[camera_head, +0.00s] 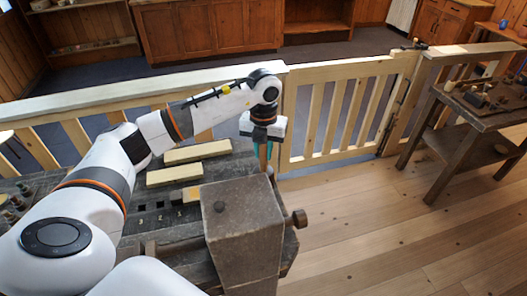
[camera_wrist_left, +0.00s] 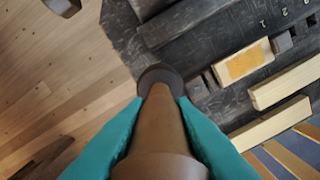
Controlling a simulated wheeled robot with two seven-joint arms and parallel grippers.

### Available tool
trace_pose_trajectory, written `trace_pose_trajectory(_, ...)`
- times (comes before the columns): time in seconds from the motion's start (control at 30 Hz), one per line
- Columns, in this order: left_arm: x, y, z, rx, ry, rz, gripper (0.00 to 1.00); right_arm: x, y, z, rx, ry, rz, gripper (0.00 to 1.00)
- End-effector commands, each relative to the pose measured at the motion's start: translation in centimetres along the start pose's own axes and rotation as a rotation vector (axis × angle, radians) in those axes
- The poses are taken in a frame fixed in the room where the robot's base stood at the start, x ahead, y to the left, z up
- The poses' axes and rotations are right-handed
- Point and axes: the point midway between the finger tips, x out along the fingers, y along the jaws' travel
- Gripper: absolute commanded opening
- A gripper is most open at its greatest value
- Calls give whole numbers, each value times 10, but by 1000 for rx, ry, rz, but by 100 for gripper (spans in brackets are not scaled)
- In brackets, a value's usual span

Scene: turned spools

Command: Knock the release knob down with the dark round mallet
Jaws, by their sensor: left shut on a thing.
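My left gripper (camera_head: 264,156) points down over the far side of the bench, beyond the big grey block. In the left wrist view its teal fingers (camera_wrist_left: 160,108) are shut on a brown turned, tapering piece with a dark round end, which looks like the mallet (camera_wrist_left: 158,125). In the head view the held piece is mostly hidden by the gripper. I cannot tell which one is the release knob. My right gripper is not in view.
The grey block (camera_head: 244,225) stands at the bench's near right. Pale wooden bars (camera_head: 174,173) lie on the dark bench top. A pale slatted gate (camera_head: 335,115) stands behind. A side table (camera_head: 490,118) is at the right. The plank floor between is clear.

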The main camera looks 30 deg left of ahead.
Motion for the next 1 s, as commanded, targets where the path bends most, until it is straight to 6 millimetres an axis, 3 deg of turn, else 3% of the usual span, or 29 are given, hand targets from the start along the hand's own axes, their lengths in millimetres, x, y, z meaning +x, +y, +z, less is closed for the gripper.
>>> trace_pose_trajectory(0.37, -6, 0, 0, 0, 1, 0, 0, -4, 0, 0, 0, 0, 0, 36)
trace_pose_trajectory(1.0, -64, 0, 0, 1, 1, 0, 0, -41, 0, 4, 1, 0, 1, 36)
